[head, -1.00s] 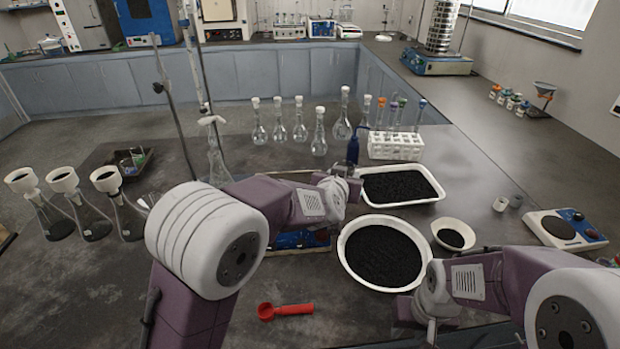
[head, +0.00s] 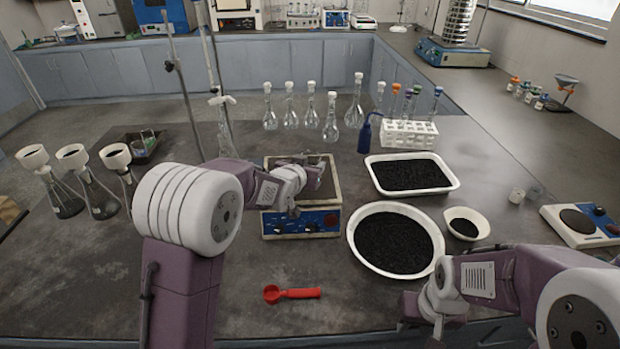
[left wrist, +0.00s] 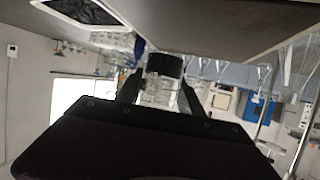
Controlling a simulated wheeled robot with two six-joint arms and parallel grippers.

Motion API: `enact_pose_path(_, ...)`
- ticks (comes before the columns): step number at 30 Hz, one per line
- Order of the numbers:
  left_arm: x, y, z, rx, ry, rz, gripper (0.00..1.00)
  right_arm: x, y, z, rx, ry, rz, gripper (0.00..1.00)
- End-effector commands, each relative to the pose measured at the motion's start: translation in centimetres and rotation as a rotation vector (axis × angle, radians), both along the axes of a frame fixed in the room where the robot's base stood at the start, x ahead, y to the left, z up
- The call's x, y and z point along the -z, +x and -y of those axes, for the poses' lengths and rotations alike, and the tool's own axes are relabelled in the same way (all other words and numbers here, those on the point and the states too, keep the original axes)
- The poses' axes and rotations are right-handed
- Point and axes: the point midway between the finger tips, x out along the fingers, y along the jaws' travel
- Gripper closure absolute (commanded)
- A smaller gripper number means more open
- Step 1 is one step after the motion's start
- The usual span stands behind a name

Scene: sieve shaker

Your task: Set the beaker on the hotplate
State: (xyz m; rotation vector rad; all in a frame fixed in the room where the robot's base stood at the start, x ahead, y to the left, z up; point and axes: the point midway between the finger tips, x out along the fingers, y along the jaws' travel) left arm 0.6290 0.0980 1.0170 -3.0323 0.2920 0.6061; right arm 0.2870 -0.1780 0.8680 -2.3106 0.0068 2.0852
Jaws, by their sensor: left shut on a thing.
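A glass beaker (left wrist: 160,92) with a dark layer at its base shows between my left fingers in the left wrist view, where the room appears upside down. My left gripper (head: 308,170) is shut on it, over the blue-fronted hotplate (head: 300,222) in the head view. The beaker is hard to make out there, and I cannot tell whether it touches the plate. My arm hides part of the hotplate's left side. My right gripper (head: 432,325) is low at the front edge, right of centre; its fingers are not clear.
A round basin (head: 353,252) and a rectangular tray (head: 450,187) of black grains stand right of the hotplate. A red scoop (head: 292,294) lies in front. Several flasks (head: 331,120) stand behind. A smaller heater (head: 580,222) is at the far right.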

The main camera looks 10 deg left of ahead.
Motion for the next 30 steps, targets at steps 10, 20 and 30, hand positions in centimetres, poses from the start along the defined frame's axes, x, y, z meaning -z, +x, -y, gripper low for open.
enact_pose_path(10,3.8,0.0,0.0,0.003,0.001,-0.002,1.00,0.5,0.0,0.0,0.000,0.000,0.000,0.64)
enact_pose_path(20,4.2,0.0,0.0,0.001,0.000,0.002,1.00,0.6,0.0,0.0,0.000,0.000,0.000,0.64)
enact_pose_path(30,4.5,0.0,0.0,0.002,0.001,0.001,0.34,0.8,0.0,0.0,0.000,0.000,0.000,0.64)
